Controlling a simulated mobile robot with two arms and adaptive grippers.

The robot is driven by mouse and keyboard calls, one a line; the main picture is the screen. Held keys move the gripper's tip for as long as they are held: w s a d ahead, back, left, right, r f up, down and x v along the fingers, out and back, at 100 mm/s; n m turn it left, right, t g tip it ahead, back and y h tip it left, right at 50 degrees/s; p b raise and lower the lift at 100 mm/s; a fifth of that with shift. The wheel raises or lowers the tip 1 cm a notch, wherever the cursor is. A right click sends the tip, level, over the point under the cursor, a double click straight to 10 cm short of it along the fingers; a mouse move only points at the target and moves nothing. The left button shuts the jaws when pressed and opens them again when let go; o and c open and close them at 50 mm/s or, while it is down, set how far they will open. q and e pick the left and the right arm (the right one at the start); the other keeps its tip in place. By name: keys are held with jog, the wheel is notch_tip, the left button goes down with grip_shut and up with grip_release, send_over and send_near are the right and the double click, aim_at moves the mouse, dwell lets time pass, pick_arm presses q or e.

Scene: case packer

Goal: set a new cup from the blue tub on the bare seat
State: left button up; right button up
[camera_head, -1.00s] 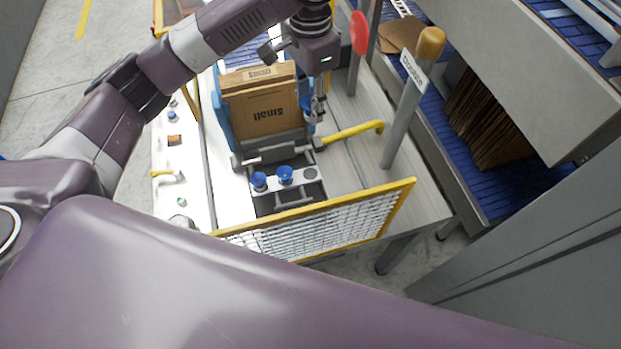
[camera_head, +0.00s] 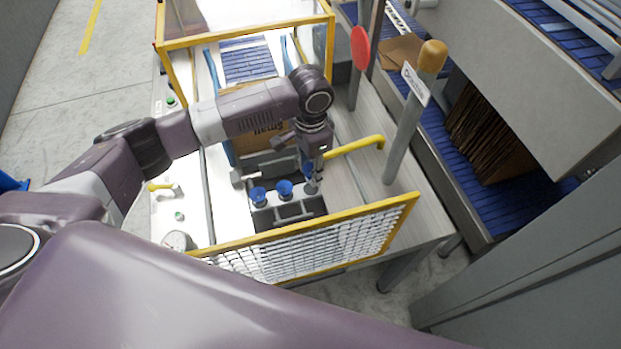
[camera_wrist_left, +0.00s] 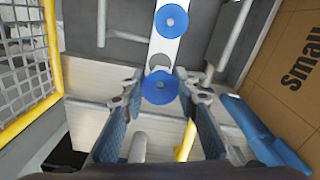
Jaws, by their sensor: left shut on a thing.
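My left gripper (camera_head: 312,182) points down at the right end of a pale bar (camera_head: 271,201) in the head view. It is shut on a blue cup (camera_wrist_left: 160,88), which shows between the fingers in the left wrist view. The bare seat (camera_wrist_left: 158,61), a round notch in the bar, lies just beyond the held cup there. I cannot tell whether the cup touches it. Two blue cups, a left one (camera_head: 258,195) and a middle one (camera_head: 284,188), sit on the bar. My right gripper is not in view, and I cannot make out the blue tub.
A "Small" carton (camera_head: 250,140) stands behind the bar, partly hidden by my left arm. A yellow-framed mesh guard (camera_head: 320,245) stands in front. A yellow handle (camera_head: 355,146) and a grey post with an orange top (camera_head: 405,120) are to the right.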

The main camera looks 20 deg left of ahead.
aim_at(310, 189)
pick_arm(q)
jog(key=shift+f, duration=2.45)
jog(key=o, duration=1)
jog(key=shift+f, duration=0.1)
notch_tip(310, 189, up, 12)
jog(key=shift+r+b, duration=0.15)
jog(key=shift+b, duration=0.55)
